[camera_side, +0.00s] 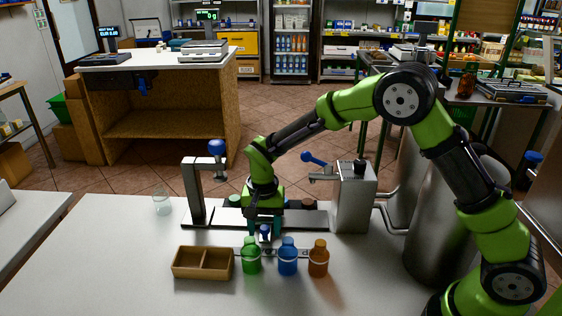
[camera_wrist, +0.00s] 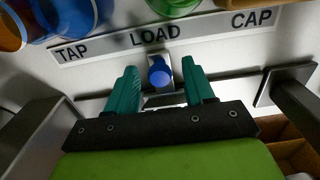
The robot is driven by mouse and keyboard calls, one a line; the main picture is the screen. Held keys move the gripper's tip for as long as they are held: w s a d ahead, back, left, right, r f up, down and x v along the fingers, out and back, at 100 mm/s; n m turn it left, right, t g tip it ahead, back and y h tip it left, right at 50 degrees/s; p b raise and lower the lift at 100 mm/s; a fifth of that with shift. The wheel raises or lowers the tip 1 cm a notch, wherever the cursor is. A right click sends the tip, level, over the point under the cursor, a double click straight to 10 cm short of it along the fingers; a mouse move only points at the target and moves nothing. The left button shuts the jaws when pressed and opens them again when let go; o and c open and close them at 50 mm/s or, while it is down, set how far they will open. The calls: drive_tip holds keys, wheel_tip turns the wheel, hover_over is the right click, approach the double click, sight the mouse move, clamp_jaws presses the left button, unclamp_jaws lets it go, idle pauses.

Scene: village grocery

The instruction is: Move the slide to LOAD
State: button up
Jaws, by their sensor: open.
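The slide's blue knob (camera_wrist: 160,72) sits just below the word LOAD on the white label strip (camera_wrist: 100,48), which reads TAP, LOAD, CAP from left to right in the wrist view. In the side view the knob (camera_side: 265,231) shows at the front of the dark rail (camera_side: 230,219). My gripper (camera_wrist: 160,80) is open, its two teal fingers standing on either side of the knob, with a gap visible on both sides. In the side view my gripper (camera_side: 264,226) points down at the rail. Most of the slide's body is hidden under my gripper.
Green (camera_side: 251,257), blue (camera_side: 288,258) and amber (camera_side: 318,259) bottles stand in front of the rail, beside a two-compartment wooden tray (camera_side: 203,275). A grey press post (camera_side: 191,192) stands left, a metal tap box (camera_side: 356,200) right. A clear glass (camera_side: 162,203) stands far left.

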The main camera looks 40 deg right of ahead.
drive_tip(key=shift+r, duration=3.5)
drive_tip(key=shift+s+f+n, duration=0.55)
drive_tip(key=shift+n, duration=0.15)
drive_tip(key=s+d+r+n+t+y, duration=0.1)
drive_tip(key=s+d+r+t, duration=0.2)
drive_tip(key=s+r, duration=0.4)
drive_tip(key=s+d+r+n+t+y, duration=0.1)
drive_tip(key=s+d+r+t, duration=0.3)
drive_tip(key=s+r, duration=0.4)
drive_tip(key=s+n, duration=0.1)
drive_tip(key=s, duration=0.5)
drive_tip(key=shift+d+r+n, duration=0.2)
drive_tip(key=shift+d+n, duration=0.1)
drive_tip(key=shift+d, duration=0.05)
